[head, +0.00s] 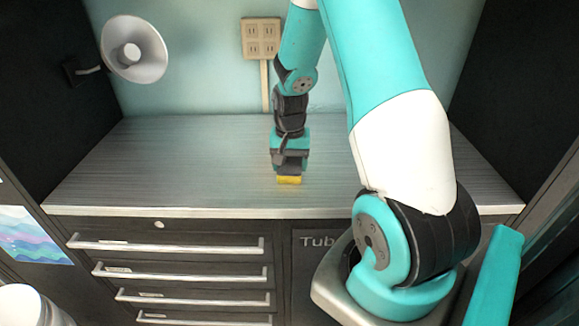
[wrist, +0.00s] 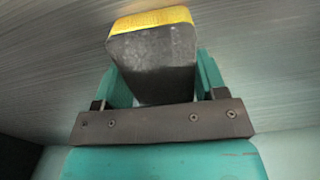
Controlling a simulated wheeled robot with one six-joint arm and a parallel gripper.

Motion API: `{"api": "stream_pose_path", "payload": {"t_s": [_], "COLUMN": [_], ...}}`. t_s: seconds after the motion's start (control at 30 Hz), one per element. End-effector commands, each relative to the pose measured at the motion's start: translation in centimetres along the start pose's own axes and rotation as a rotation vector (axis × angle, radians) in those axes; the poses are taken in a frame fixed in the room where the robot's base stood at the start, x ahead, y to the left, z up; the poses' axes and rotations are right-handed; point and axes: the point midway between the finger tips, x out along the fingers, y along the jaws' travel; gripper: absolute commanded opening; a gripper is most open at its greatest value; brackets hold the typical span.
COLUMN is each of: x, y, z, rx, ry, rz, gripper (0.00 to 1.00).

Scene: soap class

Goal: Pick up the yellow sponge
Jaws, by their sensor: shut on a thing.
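The yellow sponge (head: 289,180) is at my gripper's tip, over the front middle part of the grey countertop (head: 150,165). In the wrist view the sponge (wrist: 152,20) has a yellow layer at the far end and a dark grey body facing the camera. My gripper (wrist: 153,80) has its two teal fingers on either side of the sponge, shut on it. In the head view my gripper (head: 289,165) points down at the counter. I cannot tell whether the sponge touches the countertop.
The counter is otherwise clear, with dark side walls left and right. A grey lamp-like horn (head: 134,49) hangs on the left wall. A socket plate (head: 261,38) is on the back wall. Several drawers with long handles (head: 170,245) are below the counter's front edge.

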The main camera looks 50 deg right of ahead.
Motion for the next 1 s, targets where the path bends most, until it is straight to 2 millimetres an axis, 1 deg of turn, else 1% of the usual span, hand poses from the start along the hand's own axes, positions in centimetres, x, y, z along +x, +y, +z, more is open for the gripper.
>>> {"api": "stream_pose_path", "payload": {"t_s": [0.13, 0.23, 0.37, 0.47, 0.6, 0.8, 0.9, 1.0], "x": [-0.2, -0.8, -2.6, -5.1, -9.6, -15.2, -17.2, -18.7], "y": [0.0, 0.0, -0.1, -0.1, -0.1, -0.1, -0.1, -0.1], "z": [0.0, -0.1, -0.1, -0.2, -0.1, -0.1, -0.1, -0.1], "rx": [0.000, 0.000, 0.000, 0.000, 0.000, -0.001, -0.001, -0.001], "ry": [0.001, 0.002, 0.006, 0.009, 0.009, 0.007, 0.005, 0.003], "rz": [0.000, -0.001, -0.003, -0.004, -0.004, -0.003, -0.002, -0.001], "gripper": [0.43, 0.43, 0.43, 0.43, 0.43, 0.43, 0.43, 0.43]}}
